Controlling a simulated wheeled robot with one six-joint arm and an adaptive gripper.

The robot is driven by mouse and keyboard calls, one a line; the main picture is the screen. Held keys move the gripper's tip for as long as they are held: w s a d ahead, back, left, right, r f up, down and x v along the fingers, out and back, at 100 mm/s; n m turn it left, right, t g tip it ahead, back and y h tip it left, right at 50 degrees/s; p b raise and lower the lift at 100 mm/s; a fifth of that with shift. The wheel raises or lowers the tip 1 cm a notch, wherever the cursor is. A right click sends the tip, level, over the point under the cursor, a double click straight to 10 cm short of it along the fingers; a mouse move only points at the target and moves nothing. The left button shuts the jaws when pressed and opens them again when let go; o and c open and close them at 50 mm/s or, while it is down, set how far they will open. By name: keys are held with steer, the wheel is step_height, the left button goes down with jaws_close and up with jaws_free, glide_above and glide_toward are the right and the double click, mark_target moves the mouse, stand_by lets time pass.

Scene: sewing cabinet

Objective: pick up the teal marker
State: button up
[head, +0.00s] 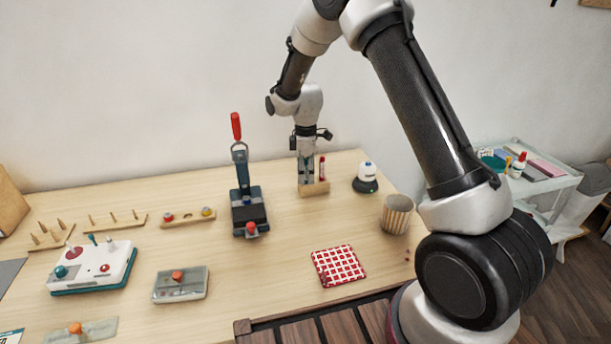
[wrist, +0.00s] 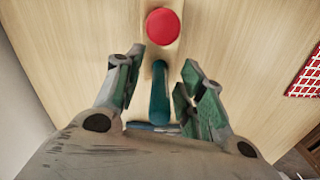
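The teal marker (wrist: 159,95) stands between the two fingers of my gripper (wrist: 160,76) in the wrist view. The fingers are open, with a gap on each side of the marker. The red marker (wrist: 163,26) stands just beyond it. In the head view my gripper (head: 306,172) points down over a small wooden holder (head: 318,188) at the back of the table. The red marker (head: 322,167) stands upright in this holder, right of my gripper. The teal marker is not clearly visible there, behind or among the fingers.
A black-and-white bottle (head: 366,177) and a ribbed cup (head: 397,214) stand to the right. A dark press with a red handle (head: 247,205) stands to the left. A red checked cloth (head: 338,266) lies in front. The table between holder and cloth is clear.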

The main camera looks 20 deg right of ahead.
jaws_close()
steer(key=shift+r, duration=0.1)
